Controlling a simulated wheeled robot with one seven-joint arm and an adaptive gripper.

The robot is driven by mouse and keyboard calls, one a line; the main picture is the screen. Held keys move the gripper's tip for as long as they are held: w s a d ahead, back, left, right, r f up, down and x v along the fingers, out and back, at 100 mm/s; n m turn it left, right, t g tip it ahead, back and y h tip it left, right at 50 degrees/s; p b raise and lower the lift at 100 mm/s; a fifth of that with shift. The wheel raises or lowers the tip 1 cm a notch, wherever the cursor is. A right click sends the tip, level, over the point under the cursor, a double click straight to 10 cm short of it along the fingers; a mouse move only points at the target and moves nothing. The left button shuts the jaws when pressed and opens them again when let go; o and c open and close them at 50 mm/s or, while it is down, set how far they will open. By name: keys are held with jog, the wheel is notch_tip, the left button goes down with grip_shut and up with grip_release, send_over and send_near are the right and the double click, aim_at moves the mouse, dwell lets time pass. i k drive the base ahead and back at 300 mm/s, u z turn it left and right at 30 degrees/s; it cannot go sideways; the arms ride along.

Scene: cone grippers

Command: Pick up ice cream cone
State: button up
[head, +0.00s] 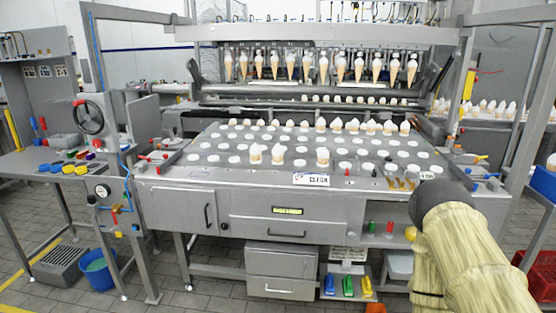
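Several ice cream cones with white swirled tops and tan cones hang upright in a row from the machine's overhead bar; one is the cone (323,68) near the middle. Several more, such as the cone (353,126), stand along the tray's back right. My arm shows at the lower right; its grey rounded end is in front of the machine's right corner. I cannot see my gripper's fingers.
A side bench with a valve wheel (88,116) and coloured caps stands at left. A blue bucket (97,271) is on the tiled floor. More white-topped cones (484,108) stand at far right. A steel post (464,78) and drawers (282,272) bound the machine.

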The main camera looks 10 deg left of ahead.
aim_at(277, 151)
jog(key=u, duration=0.55)
jog(key=i, duration=1.35)
